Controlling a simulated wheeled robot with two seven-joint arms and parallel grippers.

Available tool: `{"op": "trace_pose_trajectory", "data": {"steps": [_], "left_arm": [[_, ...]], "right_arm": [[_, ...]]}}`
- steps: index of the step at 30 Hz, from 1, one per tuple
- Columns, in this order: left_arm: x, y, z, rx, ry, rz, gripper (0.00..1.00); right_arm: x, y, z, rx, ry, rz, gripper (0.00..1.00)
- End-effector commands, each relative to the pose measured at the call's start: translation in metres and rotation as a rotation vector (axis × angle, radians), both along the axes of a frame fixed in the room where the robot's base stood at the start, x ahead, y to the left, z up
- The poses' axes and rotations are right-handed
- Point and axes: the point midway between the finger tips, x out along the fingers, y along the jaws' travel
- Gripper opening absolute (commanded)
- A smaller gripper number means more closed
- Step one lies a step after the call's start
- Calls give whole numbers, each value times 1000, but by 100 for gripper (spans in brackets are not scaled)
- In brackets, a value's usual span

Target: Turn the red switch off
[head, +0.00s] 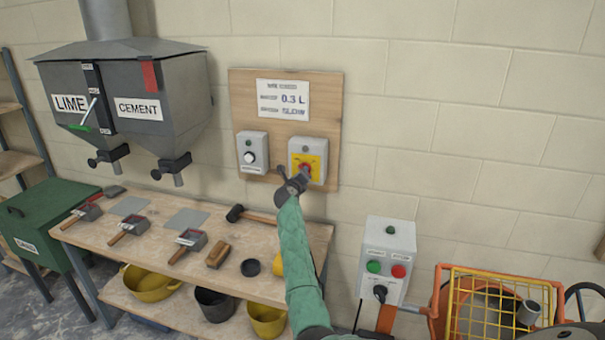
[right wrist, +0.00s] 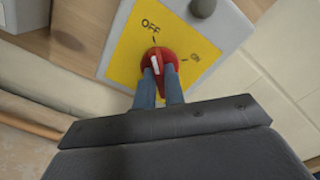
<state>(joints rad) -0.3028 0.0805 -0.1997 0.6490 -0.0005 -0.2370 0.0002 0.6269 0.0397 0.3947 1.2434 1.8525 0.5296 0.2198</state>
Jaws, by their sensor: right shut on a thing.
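The red switch (head: 305,167) is a rotary knob on a yellow plate, on a grey box (head: 294,148) fixed to a wooden wall board. In the right wrist view, the red knob (right wrist: 169,58) sits between the words OFF and ON. Its white mark appears to point up toward OFF. My right gripper (head: 303,176) is at the switch, its two fingers (right wrist: 160,78) shut on the knob's handle. The fingers and gripper body hide the knob's lower part. My left gripper is in neither view.
Below right is a control box (head: 386,250) with green and red buttons.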

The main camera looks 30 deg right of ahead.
Motion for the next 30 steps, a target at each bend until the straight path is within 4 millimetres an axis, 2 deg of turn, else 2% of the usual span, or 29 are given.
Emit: {"op": "trace_pose_trajectory", "data": {"steps": [5, 6, 9, 17, 23, 25, 27, 30], "left_arm": [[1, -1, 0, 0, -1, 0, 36], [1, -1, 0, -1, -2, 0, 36], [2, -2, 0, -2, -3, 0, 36], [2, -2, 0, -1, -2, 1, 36], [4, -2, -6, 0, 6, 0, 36], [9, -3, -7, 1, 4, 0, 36], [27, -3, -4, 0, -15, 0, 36], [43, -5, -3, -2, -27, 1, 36]], "right_arm": [[0, 1, -2, 0, 2, 1, 0], [0, 1, -2, 0, 2, 1, 17], [0, 1, -2, 0, 2, 1, 33], [0, 1, -1, 1, 0, 1, 33], [-10, 13, -4, 3, -1, 1, 33], [-17, 21, -4, 3, -1, 0, 33], [-24, 30, -5, 4, -2, 1, 33], [-34, 41, -4, 2, -1, 1, 33]]}}
